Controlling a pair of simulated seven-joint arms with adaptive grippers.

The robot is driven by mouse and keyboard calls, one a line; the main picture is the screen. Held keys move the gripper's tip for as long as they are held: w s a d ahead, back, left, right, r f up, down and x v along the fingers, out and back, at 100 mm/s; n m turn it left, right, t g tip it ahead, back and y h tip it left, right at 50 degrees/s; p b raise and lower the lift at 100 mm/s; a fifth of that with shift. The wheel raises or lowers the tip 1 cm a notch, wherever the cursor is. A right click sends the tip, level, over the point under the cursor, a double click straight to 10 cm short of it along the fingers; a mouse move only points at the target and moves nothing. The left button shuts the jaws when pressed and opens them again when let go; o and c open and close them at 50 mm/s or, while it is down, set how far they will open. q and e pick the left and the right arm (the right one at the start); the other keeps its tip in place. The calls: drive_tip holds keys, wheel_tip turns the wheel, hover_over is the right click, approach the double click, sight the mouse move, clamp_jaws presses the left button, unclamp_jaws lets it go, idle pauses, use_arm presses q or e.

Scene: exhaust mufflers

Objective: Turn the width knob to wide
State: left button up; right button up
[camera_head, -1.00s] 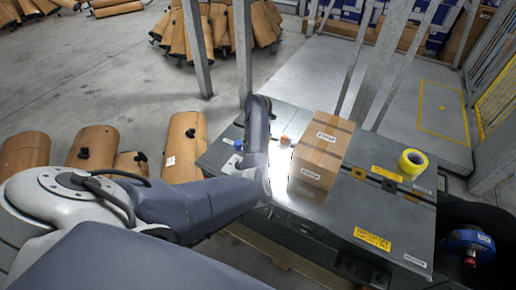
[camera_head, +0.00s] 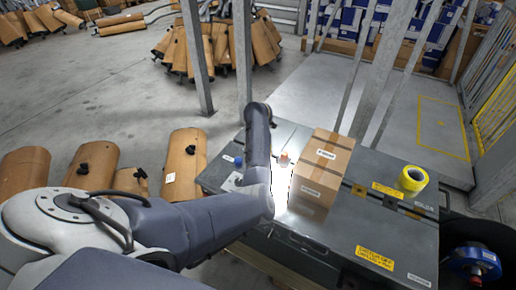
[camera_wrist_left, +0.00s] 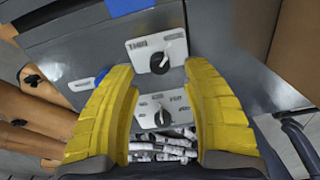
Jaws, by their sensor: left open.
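My left gripper (camera_wrist_left: 160,72) is open and empty in the left wrist view, with yellow fingers at both sides of the knob area. An upper black knob (camera_wrist_left: 160,63) with a white mark sits on a white plate between the fingertips; its label seems to read "THIN" at the left, and the rest is blurred. A lower black knob (camera_wrist_left: 161,117) sits on a second white plate lower in the picture, between the fingers. I cannot tell contact with either knob. In the head view my left arm hides the gripper and the knobs. My right gripper is not in view.
A cardboard box (camera_head: 324,168) stands on the grey machine top (camera_head: 385,215), right of my left arm. A yellow tape roll (camera_head: 412,178) lies farther right. A blue knob (camera_head: 238,162) and an orange part (camera_head: 284,157) flank the arm. Mufflers (camera_head: 186,160) lie on the floor at left.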

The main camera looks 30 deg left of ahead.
use_arm(q)
wheel_tip(320, 180, up, 7)
drive_tip(key=shift+r, duration=0.15)
idle(0.6)
